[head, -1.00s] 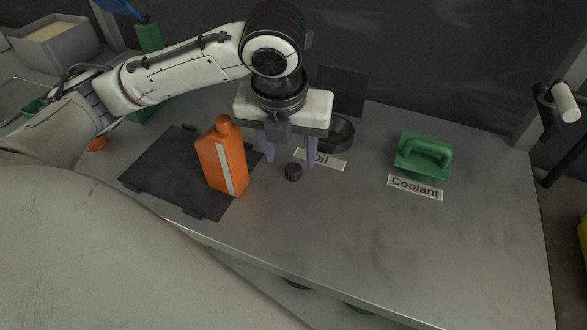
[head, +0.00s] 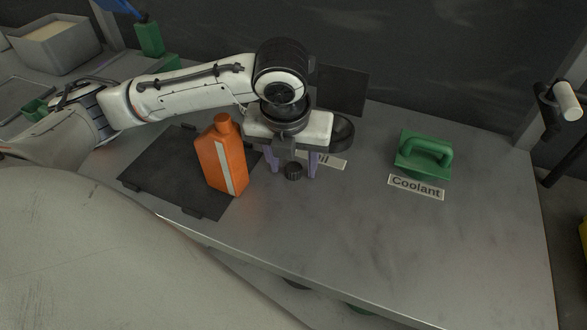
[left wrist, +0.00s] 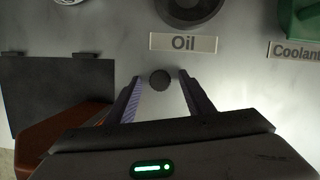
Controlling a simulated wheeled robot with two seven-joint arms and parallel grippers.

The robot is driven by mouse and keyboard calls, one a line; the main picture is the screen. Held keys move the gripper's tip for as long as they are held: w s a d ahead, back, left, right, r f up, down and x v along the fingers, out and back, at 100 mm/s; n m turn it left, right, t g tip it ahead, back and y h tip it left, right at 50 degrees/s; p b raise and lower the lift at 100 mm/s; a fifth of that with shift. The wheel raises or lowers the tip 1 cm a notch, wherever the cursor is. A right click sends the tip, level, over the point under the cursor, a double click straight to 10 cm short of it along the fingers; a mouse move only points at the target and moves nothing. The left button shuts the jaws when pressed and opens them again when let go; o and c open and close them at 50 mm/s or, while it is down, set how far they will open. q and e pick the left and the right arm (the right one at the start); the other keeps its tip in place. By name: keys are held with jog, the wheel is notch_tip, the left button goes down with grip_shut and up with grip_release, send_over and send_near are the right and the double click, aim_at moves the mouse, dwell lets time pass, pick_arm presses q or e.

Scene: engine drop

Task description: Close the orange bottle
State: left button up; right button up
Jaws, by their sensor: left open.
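The orange bottle (head: 222,160) stands upright on the right part of a dark mat (head: 165,178). Its top looks orange, and I cannot make out its opening. A small black cap (head: 293,170) lies on the metal table to the right of the bottle. My left gripper (head: 293,168) is open and points down, its purple fingers on either side of the cap in the head view. In the left wrist view the cap (left wrist: 159,80) shows between the fingertips, with gaps to both. The bottle (left wrist: 62,140) is partly hidden at lower left there. My right gripper is not in view.
An "Oil" label (left wrist: 183,42) and a round dark holder (head: 341,133) lie behind the cap. A green handled piece (head: 423,155) with a "Coolant" label (head: 416,187) stands to the right. The front right of the table is clear.

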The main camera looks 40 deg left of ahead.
aim_at(293, 169)
pick_arm(q)
jog(key=c, duration=1.1)
notch_tip(293, 169, up, 10)
jog(key=shift+r+p, duration=0.1)
jog(key=shift+p, duration=0.5)
